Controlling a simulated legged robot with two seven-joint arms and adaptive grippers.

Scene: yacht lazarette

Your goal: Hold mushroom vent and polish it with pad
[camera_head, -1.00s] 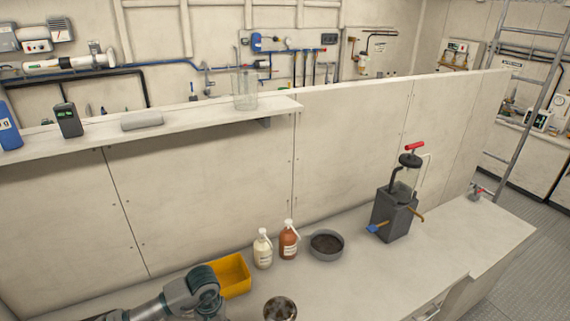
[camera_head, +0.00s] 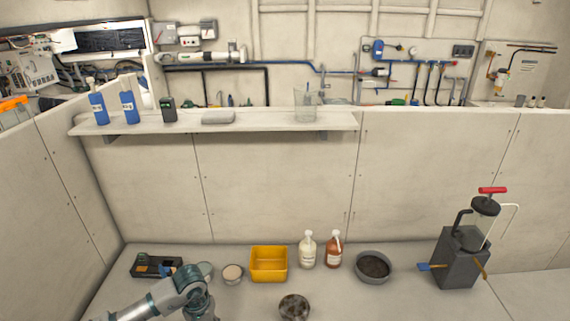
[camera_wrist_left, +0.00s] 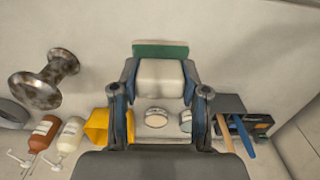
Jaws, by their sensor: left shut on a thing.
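The mushroom vent (camera_head: 294,307), a mottled brown-grey metal piece, stands on the bench at the bottom edge of the head view. In the left wrist view the vent (camera_wrist_left: 45,80) shows at upper left, with a wide flange, a narrow neck and a second round end. My left gripper (camera_wrist_left: 160,80) is shut on a cream pad with a green face (camera_wrist_left: 160,50). The pad is apart from the vent, which lies to its left in the wrist view. In the head view my left arm comes in at lower left and its gripper is not clearly visible. My right gripper is out of view.
On the bench are a yellow bin (camera_head: 268,265), a small round tub (camera_head: 232,274), white (camera_head: 307,250) and brown (camera_head: 334,251) bottles, a grey bowl (camera_head: 373,268) and a dark pump unit (camera_head: 461,255). A shelf (camera_head: 260,123) runs above. Bare bench lies around the vent.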

